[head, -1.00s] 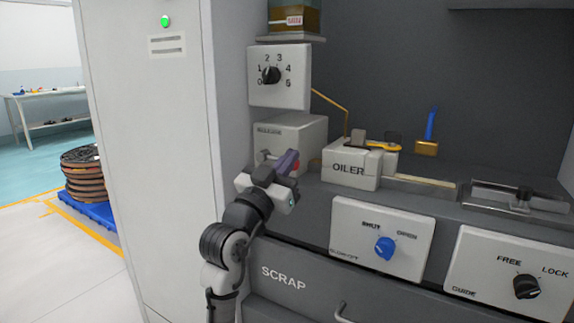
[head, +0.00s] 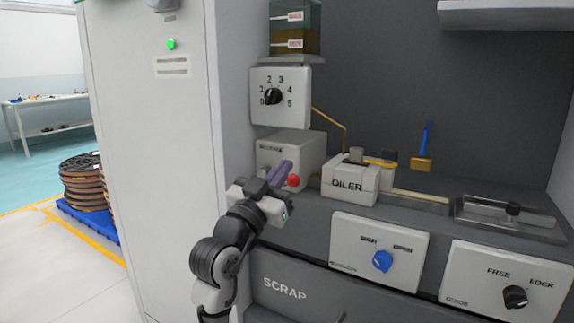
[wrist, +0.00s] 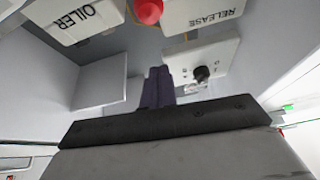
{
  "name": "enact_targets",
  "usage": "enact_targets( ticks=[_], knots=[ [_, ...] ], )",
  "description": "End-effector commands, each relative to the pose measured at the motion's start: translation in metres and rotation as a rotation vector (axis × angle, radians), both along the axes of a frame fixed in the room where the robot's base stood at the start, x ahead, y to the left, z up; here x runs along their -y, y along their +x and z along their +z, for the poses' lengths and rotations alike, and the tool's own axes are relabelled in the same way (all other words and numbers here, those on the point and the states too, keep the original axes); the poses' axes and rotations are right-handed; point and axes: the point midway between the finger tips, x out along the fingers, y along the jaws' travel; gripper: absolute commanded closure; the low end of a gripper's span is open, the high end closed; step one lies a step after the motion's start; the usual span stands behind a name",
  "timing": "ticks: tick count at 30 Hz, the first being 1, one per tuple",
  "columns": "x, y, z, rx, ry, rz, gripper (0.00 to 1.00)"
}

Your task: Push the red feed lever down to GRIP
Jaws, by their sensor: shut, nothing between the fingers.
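The red feed lever shows as a round red knob (head: 293,181) at the front of a pale box (head: 291,153). In the wrist view the red knob (wrist: 148,11) is at the top edge, between the oiler and the box marked RELEASE. The lever's arm and any GRIP mark are hidden or too small to read. My gripper (head: 287,166) is shut and empty, its purple fingers pressed together. In the head view its tips are just up and left of the knob. In the wrist view the fingers (wrist: 158,72) point towards the knob, with a gap between.
The oiler (head: 350,184) stands right of the lever. A numbered dial panel (head: 281,96) is above the pale box. Panels with a blue knob (head: 382,261) and a black knob (head: 515,297) are on the front at right. A tall cabinet (head: 150,170) stands at left.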

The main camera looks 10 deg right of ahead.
Motion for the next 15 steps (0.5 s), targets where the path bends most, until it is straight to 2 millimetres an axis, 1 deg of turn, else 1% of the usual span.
enact_targets(
  ticks=[1, 6, 10, 15],
  knots=[
    [-0.007, -0.008, -0.009, -0.003, -0.001, 0.0, 1.0],
    [-0.026, -0.031, -0.022, -0.001, 0.001, 0.0, 1.0],
    [-0.034, -0.041, -0.028, -0.001, 0.0, -0.001, 1.0],
    [-0.038, -0.045, -0.03, -0.001, 0.001, -0.002, 1.0]
  ],
)
